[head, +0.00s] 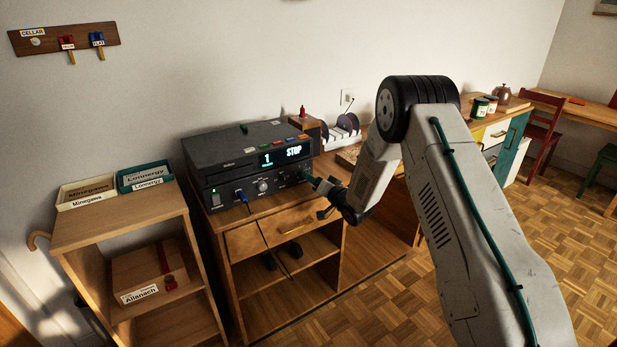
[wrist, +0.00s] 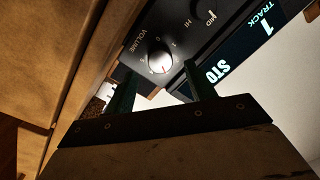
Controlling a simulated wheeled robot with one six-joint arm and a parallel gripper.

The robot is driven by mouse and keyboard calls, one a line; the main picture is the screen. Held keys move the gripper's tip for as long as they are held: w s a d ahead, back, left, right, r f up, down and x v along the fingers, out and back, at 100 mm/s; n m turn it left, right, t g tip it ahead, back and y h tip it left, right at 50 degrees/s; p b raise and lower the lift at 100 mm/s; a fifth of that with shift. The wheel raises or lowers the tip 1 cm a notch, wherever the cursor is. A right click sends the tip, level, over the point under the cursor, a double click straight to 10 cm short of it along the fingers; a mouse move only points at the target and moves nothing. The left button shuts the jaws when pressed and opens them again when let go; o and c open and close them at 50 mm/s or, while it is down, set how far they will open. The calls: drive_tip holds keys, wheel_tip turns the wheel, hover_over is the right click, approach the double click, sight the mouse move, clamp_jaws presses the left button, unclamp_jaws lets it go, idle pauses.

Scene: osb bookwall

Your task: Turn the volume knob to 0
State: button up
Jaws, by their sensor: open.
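The volume knob (wrist: 161,61) is a round silver-grey knob on the dark front panel, with small numbers around it and the word VOLUME beside it. Its pointer is too unclear to read. My gripper (wrist: 159,70) is open, its two dark green fingers on either side of the knob in the wrist view; I cannot tell whether they touch it. In the head view my gripper (head: 312,182) is at the right end of the front of the black player (head: 222,172) and hides the volume knob there. The display (head: 281,155) reads 1 and STOP.
The player stands on a wooden cabinet (head: 262,215). A shelf with labelled boxes (head: 146,177) stands left.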

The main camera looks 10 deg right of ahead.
drive_tip(key=shift+x, duration=1.8)
drive_tip(key=shift+c, duration=0.3)
drive_tip(key=c, duration=0.9)
